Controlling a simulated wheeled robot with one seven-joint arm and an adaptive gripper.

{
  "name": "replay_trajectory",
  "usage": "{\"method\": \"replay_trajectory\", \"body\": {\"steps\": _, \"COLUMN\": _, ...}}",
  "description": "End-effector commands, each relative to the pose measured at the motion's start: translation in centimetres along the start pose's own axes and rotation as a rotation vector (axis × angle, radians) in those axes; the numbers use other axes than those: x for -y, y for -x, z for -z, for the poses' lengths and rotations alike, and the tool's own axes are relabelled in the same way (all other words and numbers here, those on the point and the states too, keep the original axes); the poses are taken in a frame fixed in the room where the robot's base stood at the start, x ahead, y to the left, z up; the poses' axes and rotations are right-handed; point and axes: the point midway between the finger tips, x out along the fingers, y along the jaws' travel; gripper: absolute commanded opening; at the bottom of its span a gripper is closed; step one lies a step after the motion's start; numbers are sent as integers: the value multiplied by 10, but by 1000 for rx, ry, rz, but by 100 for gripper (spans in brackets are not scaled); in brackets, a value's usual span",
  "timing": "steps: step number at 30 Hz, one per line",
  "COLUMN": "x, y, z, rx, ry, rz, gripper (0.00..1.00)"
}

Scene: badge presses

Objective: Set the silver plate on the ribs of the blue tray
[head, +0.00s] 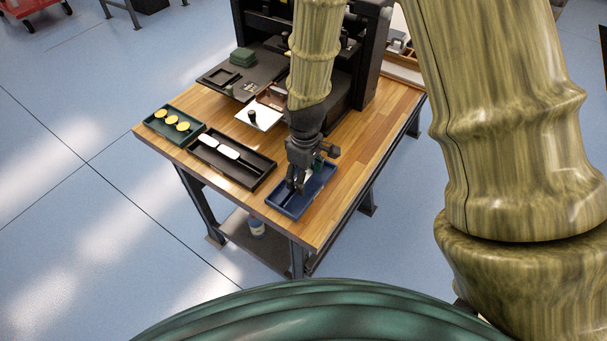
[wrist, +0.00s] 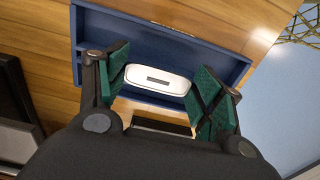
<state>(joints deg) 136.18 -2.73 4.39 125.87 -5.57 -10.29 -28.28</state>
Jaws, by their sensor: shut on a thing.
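The blue tray (head: 322,187) lies at the near right corner of the wooden table. In the wrist view its dark blue floor and walls (wrist: 190,37) spread behind my fingers. My gripper (head: 298,182) is over the tray, pointing down. In the wrist view my gripper (wrist: 160,82) has its green finger pads at both ends of the silver plate (wrist: 157,78), a pale rounded bar with a dark slot. The plate is over the tray; I cannot tell whether it touches the ribs. The ribs are not clearly visible.
Left of the blue tray is a black tray (head: 262,172) with white rounded pieces. Beyond it is a green tray (head: 150,122) with yellow discs. The black press (head: 352,85) stands behind. Bare wood (head: 325,215) lies right of the blue tray.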

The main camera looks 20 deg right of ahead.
Motion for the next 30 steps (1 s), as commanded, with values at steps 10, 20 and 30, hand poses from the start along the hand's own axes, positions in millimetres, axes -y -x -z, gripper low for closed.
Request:
{"method": "replay_trajectory", "body": {"steps": 10, "x": 0, "y": 0, "z": 0, "rx": 0, "ry": 0, "rz": 0, "gripper": 48}}
{"method": "replay_trajectory", "body": {"steps": 20, "x": 0, "y": 0, "z": 0, "rx": 0, "ry": 0, "rz": 0, "gripper": 92}}
{"method": "replay_trajectory", "body": {"steps": 30, "x": 0, "y": 4, "z": 0, "rx": -1, "ry": 0, "rz": 0, "gripper": 92}}
